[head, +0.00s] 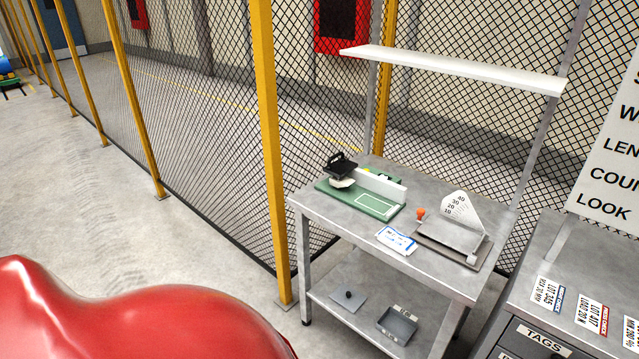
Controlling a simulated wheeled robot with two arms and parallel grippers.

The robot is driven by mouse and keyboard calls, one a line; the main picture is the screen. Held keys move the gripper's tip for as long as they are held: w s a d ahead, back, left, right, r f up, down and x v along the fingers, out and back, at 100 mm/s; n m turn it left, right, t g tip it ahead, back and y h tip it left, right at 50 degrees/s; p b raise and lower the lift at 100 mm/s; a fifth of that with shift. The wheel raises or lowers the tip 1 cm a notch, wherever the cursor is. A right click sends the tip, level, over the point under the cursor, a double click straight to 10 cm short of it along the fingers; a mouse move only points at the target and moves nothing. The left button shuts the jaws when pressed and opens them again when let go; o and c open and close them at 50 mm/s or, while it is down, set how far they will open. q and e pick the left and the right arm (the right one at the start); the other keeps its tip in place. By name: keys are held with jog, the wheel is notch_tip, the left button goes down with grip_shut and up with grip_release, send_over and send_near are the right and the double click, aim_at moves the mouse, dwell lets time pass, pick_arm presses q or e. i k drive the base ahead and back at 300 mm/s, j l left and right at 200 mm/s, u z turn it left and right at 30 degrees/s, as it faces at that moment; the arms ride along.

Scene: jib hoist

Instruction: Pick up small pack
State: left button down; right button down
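A small white pack with blue print (396,240) lies flat near the front edge of a grey metal table (340,215). It is between a green board (372,204) and a grey device with a numbered dial plate (458,232). Neither of my grippers is in view, so nothing is seen touching the pack.
A white shelf (455,70) spans above the table. The lower shelf holds a grey tray (397,326) and a flat plate with a black knob (348,298). A tag cabinet (560,325) stands at the right. Mesh fencing with yellow posts (266,120) runs behind; the left floor is open.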

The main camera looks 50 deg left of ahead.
aim_at(401, 242)
jog(key=u, duration=1.05)
